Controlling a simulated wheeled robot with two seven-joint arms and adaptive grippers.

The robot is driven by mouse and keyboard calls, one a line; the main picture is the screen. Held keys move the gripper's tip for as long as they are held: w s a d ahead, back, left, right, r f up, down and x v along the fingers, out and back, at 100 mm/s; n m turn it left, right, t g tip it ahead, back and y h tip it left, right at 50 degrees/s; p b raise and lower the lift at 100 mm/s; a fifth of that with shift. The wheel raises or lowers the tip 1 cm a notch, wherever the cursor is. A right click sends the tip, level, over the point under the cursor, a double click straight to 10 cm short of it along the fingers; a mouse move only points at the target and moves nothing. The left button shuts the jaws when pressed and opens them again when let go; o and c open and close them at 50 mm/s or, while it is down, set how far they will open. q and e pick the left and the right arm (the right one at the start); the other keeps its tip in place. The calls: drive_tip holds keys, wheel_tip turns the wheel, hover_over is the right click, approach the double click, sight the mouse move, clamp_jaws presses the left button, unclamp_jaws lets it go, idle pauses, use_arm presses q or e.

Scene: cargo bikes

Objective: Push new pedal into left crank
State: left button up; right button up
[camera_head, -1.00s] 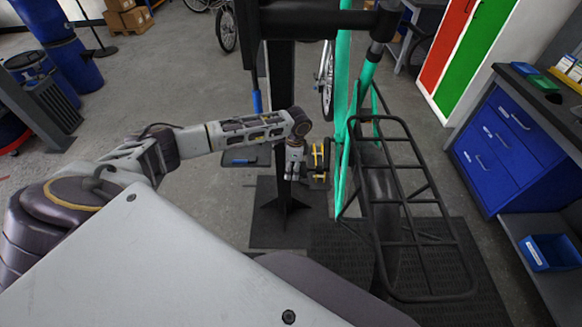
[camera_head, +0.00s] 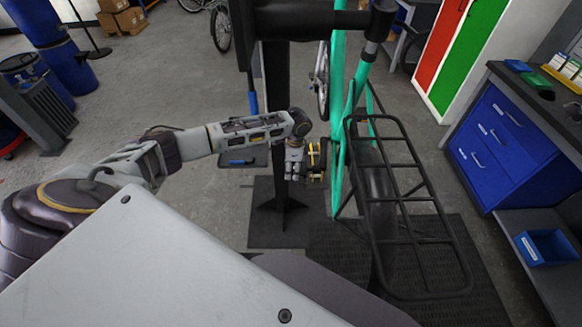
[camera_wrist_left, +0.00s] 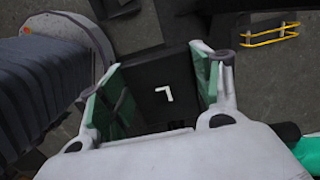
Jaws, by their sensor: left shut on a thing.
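My left gripper (camera_head: 294,172) hangs beside the green cargo bike (camera_head: 337,140), with its fingers pointing down. In the left wrist view its green-padded fingers (camera_wrist_left: 158,90) are shut on a dark block with a white L-shaped mark, which looks like the new pedal (camera_wrist_left: 165,112). In the head view a black piece with yellow edges (camera_head: 316,160) sits immediately right of the fingers, close to the frame. I cannot tell whether it is the held pedal. The left crank and any contact with it cannot be made out. My right gripper is not in view.
A black rear rack (camera_head: 402,200) stands right of the gripper. A black stand post (camera_head: 277,110) rises just behind it. A small tray with a blue-handled tool (camera_head: 240,161) is left of the post. Blue drawers (camera_head: 505,140) stand at the right.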

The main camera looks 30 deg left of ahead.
use_arm(q)
drive_tip(key=shift+w+d, duration=0.15)
drive_tip(key=shift+d, duration=0.15)
drive_tip(key=o, duration=1.3)
wheel_tip(320, 180, up, 12)
drive_tip(key=shift+w+d, duration=0.25)
drive_tip(key=shift+d, duration=0.15)
idle(0.4)
